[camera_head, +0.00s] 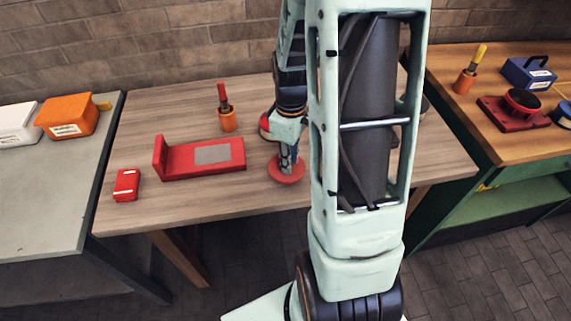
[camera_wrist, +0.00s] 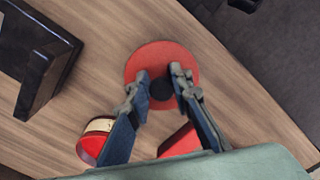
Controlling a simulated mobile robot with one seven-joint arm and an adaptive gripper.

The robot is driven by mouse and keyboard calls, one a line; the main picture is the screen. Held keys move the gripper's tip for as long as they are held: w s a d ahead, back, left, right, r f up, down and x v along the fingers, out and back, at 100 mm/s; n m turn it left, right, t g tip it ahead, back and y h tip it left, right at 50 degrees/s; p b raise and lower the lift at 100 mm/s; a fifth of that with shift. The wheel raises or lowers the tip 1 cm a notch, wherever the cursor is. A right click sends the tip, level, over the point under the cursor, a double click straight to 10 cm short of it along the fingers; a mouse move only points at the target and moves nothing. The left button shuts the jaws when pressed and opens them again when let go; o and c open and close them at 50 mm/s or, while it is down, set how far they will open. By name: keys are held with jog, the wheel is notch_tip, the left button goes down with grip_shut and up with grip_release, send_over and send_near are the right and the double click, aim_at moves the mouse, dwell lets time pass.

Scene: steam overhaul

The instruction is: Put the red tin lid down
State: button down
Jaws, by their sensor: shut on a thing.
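The red tin lid (camera_head: 287,171) is a round red disc with a dark knob at its middle. It also shows in the wrist view (camera_wrist: 147,62), with the knob (camera_wrist: 162,91) between the fingertips. My gripper (camera_head: 290,160) points down at the lid, and in the wrist view my gripper (camera_wrist: 161,87) is shut on the knob. The lid is over the wooden table (camera_head: 240,199), near its front edge. I cannot tell whether it touches the table top.
A red L-shaped fixture (camera_head: 172,163), a small red box (camera_head: 126,185) and an orange cup (camera_head: 227,121) stand to the left. A round red tin (camera_wrist: 92,147) is close to my gripper. Bare table lies front left of the lid.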

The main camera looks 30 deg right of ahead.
jog(key=shift+w+f+b, duration=0.15)
jog(key=shift+f+b, duration=0.75)
jog(key=shift+f, duration=0.7)
jog(key=shift+f, duration=0.1)
jog(key=c, duration=1.7)
grip_release()
jog(key=shift+c, duration=0.2)
notch_tip(320, 180, up, 12)
jog(key=shift+r+p, duration=0.15)
jog(key=shift+p, duration=0.55)
